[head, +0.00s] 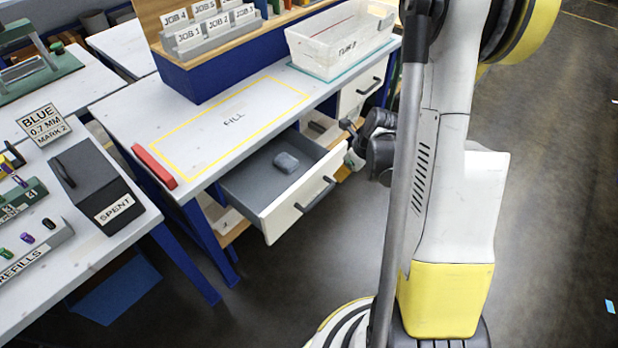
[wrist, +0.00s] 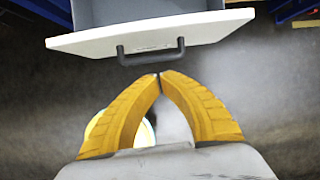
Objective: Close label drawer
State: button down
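An open drawer (head: 290,205) with a white front and dark handle (head: 316,196) sticks out from under the table marked FILL. A small grey lump (head: 287,162) lies inside its grey tray. No label shows on its front, so I cannot tell its name. In the wrist view an open drawer's white front (wrist: 205,30) and dark handle (wrist: 151,53) are just ahead of my gripper (wrist: 159,76). Its yellow fingers meet at the tips, with nothing between them. The fingertips look close to the handle but apart from it. The fingers are not clear in the head view.
A second drawer (head: 358,92), shut, is further right under the same table. A white bin (head: 335,45), a red block (head: 154,166) and a job-card rack (head: 212,35) stand on the table. Open floor (head: 555,200) lies to the right.

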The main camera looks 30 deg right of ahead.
aim_at(323, 191)
jog(key=shift+m, duration=0.3)
jog(key=b+x, duration=0.1)
jog(key=x, duration=0.2)
jog(key=b+x, duration=0.2)
jog(key=x, duration=0.2)
jog(key=b+x, duration=0.2)
jog(key=x, duration=0.2)
jog(key=shift+s+d+f, duration=0.1)
jog(key=shift+s+f, duration=0.15)
jog(key=shift+w+a+r, duration=0.1)
jog(key=shift+w+a, duration=0.1)
jog(key=shift+w, duration=0.4)
jog(key=shift+w+a+r, duration=0.15)
jog(key=shift+w+a, duration=0.1)
jog(key=shift+w, duration=0.35)
jog(key=shift+w+a+r, duration=0.1)
jog(key=shift+w+a, duration=0.1)
jog(key=shift+w, duration=0.45)
